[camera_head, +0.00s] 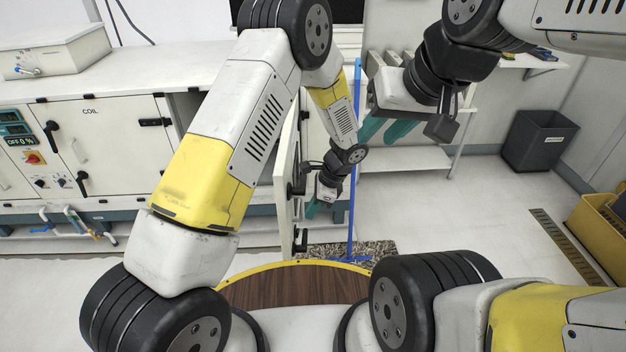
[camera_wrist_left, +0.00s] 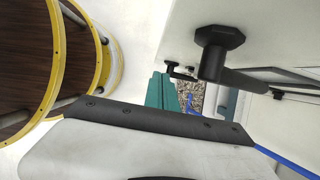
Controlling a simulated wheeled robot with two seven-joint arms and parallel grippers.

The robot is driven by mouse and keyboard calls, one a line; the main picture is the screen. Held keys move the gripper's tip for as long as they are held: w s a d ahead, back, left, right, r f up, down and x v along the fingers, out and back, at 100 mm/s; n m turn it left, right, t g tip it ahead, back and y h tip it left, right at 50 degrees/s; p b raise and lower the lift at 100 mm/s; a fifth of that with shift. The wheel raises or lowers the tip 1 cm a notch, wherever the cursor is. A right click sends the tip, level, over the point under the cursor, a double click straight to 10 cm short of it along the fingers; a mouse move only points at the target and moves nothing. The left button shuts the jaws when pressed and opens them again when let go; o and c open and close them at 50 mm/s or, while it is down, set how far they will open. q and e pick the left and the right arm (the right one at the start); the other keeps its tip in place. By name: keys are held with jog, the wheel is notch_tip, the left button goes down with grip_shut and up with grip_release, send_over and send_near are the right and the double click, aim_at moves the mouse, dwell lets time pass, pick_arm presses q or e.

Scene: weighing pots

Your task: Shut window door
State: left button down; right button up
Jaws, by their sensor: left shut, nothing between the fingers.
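The window door (camera_head: 283,185) is a white cabinet door standing open, seen nearly edge-on in the head view. Black fittings stick out from its right side. My left gripper (camera_head: 316,208) is low, just right of the door, with its teal fingers shut and empty. In the left wrist view, the door's white face (camera_wrist_left: 268,25) fills the upper right, with a black knob (camera_wrist_left: 218,45) close to the camera. The teal fingertips (camera_wrist_left: 160,92) show below it; whether they touch the door is unclear. My right gripper (camera_head: 388,130) is raised at right, its teal fingers apart and empty.
A white cabinet row (camera_head: 100,140) with a COIL panel stands at left. A blue pole (camera_head: 357,100) rises beside my left gripper. A grey bin (camera_head: 540,140) and yellow box (camera_head: 598,228) are at right. My round, yellow-rimmed base is below. Floor at right is mostly clear.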

pick_arm(q)
jog(key=shift+w+a+f, duration=0.1)
jog(key=shift+a+f, duration=0.25)
jog(key=shift+a, duration=0.45)
jog(key=shift+w+a+f, duration=0.1)
jog(key=shift+a+f, duration=0.25)
jog(key=shift+a, duration=0.5)
jog(key=shift+w+a+f, duration=0.1)
jog(key=shift+a+f, duration=0.25)
jog(key=shift+a, duration=0.45)
jog(key=shift+a, duration=0.1)
